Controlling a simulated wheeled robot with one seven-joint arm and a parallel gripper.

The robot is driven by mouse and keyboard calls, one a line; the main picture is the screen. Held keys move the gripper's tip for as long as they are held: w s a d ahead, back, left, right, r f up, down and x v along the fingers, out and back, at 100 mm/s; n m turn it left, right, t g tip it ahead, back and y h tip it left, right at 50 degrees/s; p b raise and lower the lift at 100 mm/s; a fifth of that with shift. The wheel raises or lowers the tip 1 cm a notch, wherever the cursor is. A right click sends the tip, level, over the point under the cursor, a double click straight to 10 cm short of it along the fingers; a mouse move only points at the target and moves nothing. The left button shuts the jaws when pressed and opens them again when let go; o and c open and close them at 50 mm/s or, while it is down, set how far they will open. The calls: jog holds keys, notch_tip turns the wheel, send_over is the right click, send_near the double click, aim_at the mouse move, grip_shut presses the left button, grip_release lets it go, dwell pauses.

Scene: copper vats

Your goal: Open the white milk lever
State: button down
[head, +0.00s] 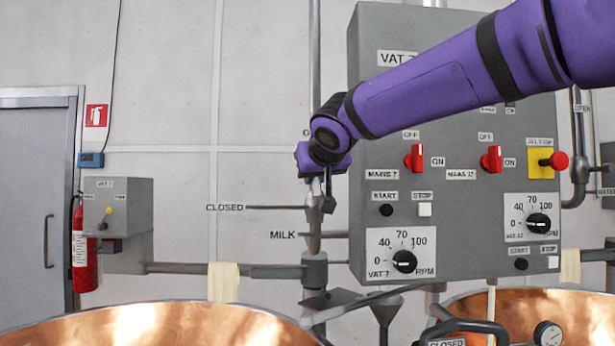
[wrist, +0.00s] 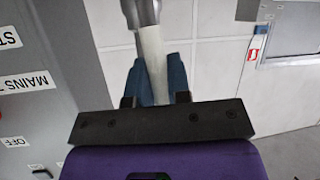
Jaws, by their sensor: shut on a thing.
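The white milk lever (wrist: 153,55) runs between my gripper's two blue fingers (wrist: 157,80) in the wrist view, joined to a grey metal fitting at the top. My gripper is shut on it. In the head view my gripper (head: 322,187) is at the vertical milk pipe (head: 314,270), left of the control panel, above the MILK label (head: 282,235). A CLOSED label (head: 225,207) points to the pipe from the left. Another label above starts with "O"; my wrist hides the rest. My gripper and wrist hide most of the lever in the head view.
The grey control panel (head: 460,100) with red switches and dials stands close on the right, partly behind my arm. Two copper vats (head: 150,325) lie below. A small grey box (head: 118,205) and a fire extinguisher (head: 84,255) are at the left.

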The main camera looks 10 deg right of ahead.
jog(key=shift+d+m, duration=0.4)
jog(key=shift+d, duration=0.05)
jog(key=shift+y, duration=0.4)
jog(key=c, duration=1.1)
grip_release()
jog(key=shift+s, duration=0.15)
jog(key=v, duration=1)
jog(key=shift+s+d, duration=0.1)
jog(key=shift+s, duration=0.15)
